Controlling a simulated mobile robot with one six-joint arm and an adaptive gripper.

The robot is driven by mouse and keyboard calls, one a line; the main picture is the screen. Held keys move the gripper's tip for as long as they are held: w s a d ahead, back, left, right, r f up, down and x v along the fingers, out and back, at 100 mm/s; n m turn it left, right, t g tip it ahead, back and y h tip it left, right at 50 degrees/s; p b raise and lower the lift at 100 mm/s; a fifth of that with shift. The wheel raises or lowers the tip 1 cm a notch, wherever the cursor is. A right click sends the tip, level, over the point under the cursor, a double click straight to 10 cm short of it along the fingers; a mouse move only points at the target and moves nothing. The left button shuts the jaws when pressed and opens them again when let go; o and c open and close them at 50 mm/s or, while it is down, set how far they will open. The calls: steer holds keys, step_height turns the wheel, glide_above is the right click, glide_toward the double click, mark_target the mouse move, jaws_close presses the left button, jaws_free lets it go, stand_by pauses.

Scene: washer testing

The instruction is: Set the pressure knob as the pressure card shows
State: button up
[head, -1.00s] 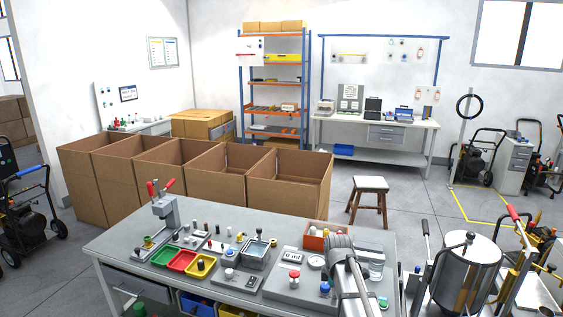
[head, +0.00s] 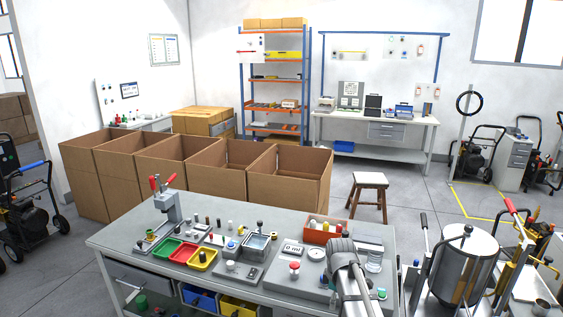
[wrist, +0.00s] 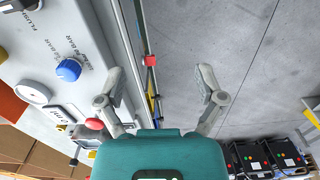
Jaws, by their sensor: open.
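The blue pressure knob (wrist: 69,70) sits on a pale grey panel (wrist: 75,25) at the left of the wrist view, with "FLUSH" and "BAR" markings around it. Its exact pointer position is too small to read. In the head view the blue knob (head: 325,283) shows beside my arm on the bench. My gripper (wrist: 160,82) is open and empty; its fingers hang over the floor past the panel edge, apart from the knob. In the head view my arm hides the gripper. I cannot make out which card is the pressure card.
A round gauge (wrist: 33,93), a display (head: 292,249) reading "0 ml" and a red button (head: 294,267) share the bench near the knob. An orange bin (head: 322,233) stands behind. A metal tank (head: 468,270) stands right of the bench. Floor shows beyond the bench edge.

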steer(key=s+f+m+b, duration=0.4)
steer(key=s+m, duration=0.9)
steer(key=shift+s+d+f+m, duration=0.15)
steer(key=shift+f+m, duration=0.05)
steer(key=shift+m, duration=0.2)
